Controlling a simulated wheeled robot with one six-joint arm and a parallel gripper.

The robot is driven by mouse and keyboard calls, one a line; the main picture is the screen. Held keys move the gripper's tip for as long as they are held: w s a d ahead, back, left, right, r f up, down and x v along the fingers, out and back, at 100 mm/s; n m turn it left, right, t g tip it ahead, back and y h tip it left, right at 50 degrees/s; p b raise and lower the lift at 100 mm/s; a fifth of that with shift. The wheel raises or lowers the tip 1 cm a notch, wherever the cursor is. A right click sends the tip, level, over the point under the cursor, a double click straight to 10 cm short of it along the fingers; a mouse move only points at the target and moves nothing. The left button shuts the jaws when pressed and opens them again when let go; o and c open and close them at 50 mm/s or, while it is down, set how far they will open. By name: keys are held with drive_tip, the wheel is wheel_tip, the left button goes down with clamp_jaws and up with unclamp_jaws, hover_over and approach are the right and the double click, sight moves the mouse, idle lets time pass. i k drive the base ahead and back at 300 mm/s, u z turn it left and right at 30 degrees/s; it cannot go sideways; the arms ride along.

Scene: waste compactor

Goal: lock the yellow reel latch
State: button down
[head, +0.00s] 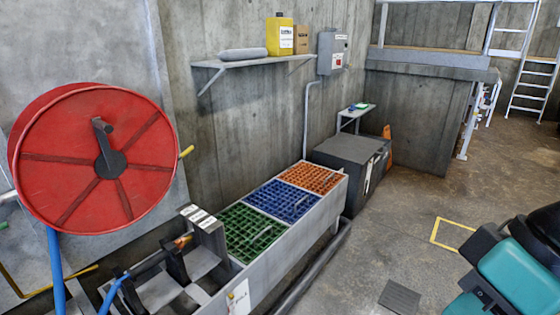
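A large red reel (62,165) with a dark crank handle (103,140) stands at the left, close to me. A small yellow piece (187,152) sticks out past the reel's right edge; it may be the reel latch, but most of it is hidden behind the disc. I cannot tell its position, locked or not. My gripper is not in view. Teal and black parts at the lower right look like my own arm, with no fingertips showing.
A grey trough (322,203) with green, blue and orange grates runs along the wall right of the reel. A shelf (253,60) holds a yellow jug (280,37). Open floor (390,240) lies to the right.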

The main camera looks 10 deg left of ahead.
sight(190, 148)
drive_tip(key=z, duration=0.45)
drive_tip(key=k, duration=0.6)
drive_tip(key=z, duration=0.3)
drive_tip(key=i, duration=2.2)
drive_tip(key=u, duration=1.7)
drive_tip(key=i, duration=0.95)
drive_tip(key=u, duration=1.05)
